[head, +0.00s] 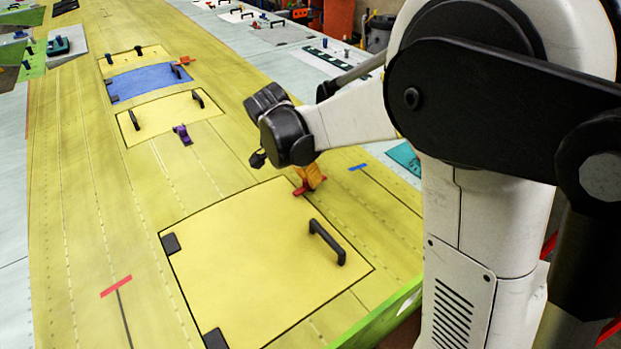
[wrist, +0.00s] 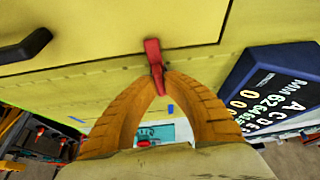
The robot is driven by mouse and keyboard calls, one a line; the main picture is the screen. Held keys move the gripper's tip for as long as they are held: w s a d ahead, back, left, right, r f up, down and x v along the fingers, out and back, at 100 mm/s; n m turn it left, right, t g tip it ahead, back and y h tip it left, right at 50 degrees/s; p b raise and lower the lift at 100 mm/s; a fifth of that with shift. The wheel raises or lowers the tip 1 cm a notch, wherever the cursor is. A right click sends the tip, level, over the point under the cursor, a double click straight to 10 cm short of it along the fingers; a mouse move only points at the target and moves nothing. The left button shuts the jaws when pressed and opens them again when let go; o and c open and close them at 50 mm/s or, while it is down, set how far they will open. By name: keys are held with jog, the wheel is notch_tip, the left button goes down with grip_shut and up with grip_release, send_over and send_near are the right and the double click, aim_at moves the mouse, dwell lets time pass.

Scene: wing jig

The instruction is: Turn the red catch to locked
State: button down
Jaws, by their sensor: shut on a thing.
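The red catch (wrist: 153,58) sits at the edge of the large yellow panel (head: 265,265). In the wrist view its upper end lies across the panel's edge line, over the panel. The orange fingers of my gripper (wrist: 160,80) are closed around the lower part of the catch. In the head view my gripper (head: 310,180) reaches down to the skin at the panel's far right side, and only a little of the red catch (head: 302,189) shows beside the fingers. The catch's pivot is hidden by the fingers.
A black handle (head: 326,242) stands up on the large panel, close to my gripper. Two black hinges (head: 171,244) lie on its left side. Farther off are a purple catch (head: 182,134), a blue panel (head: 145,83) and an orange catch (head: 184,61).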

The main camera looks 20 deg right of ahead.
jog(key=shift+m+g, duration=0.3)
jog(key=shift+m, duration=0.2)
jog(key=c, duration=1.5)
grip_release()
jog(key=v, duration=1.2)
jog(key=shift+s, duration=0.1)
